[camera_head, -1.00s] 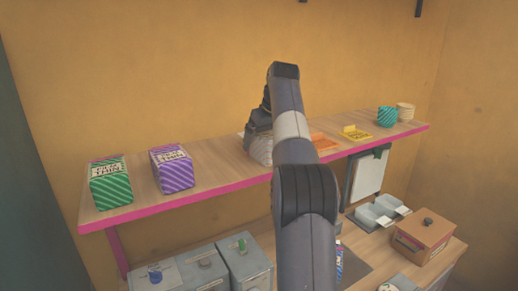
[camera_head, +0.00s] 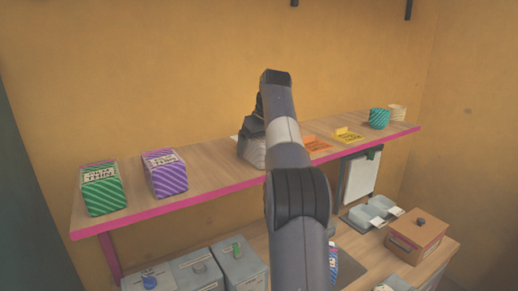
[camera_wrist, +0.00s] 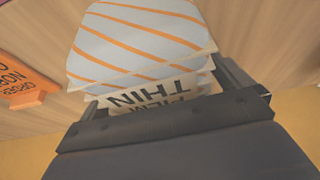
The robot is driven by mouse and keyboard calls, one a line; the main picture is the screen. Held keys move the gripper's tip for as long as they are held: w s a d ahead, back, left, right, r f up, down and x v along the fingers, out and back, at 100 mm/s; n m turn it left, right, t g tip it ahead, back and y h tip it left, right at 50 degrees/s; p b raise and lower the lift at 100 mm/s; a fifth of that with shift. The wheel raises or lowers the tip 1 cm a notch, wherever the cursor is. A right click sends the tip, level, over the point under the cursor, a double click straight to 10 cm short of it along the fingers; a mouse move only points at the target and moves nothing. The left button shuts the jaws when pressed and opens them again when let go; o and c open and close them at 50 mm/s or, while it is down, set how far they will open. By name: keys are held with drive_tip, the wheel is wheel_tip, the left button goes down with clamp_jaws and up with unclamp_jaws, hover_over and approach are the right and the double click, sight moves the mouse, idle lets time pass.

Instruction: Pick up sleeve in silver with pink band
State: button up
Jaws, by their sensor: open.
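A pale silver sleeve with orange diagonal stripes and a label reading "FILM THIN" (camera_wrist: 140,48) fills the upper middle of the wrist view. I see no pink band on it. My gripper (camera_wrist: 158,88) is open, with one finger on each side of the sleeve's labelled end; I cannot tell whether they touch it. In the head view my gripper (camera_head: 247,136) is at the shelf's middle, and the partly hidden pale sleeve (camera_head: 254,156) shows just below it. A green sleeve (camera_head: 103,190) and a purple sleeve (camera_head: 164,174) stand to the left.
The wooden shelf (camera_head: 215,172) has a pink front edge. An orange sign (camera_head: 315,145), a yellow sign (camera_head: 348,135), a teal cup (camera_head: 379,118) and cream cups (camera_head: 397,113) are to the right. Below are grey canisters (camera_head: 197,272) and a brown box (camera_head: 417,238).

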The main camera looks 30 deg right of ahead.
drive_tip(key=shift+c, duration=0.6)
drive_tip(key=c, duration=1.1)
drive_tip(key=shift+r, duration=0.25)
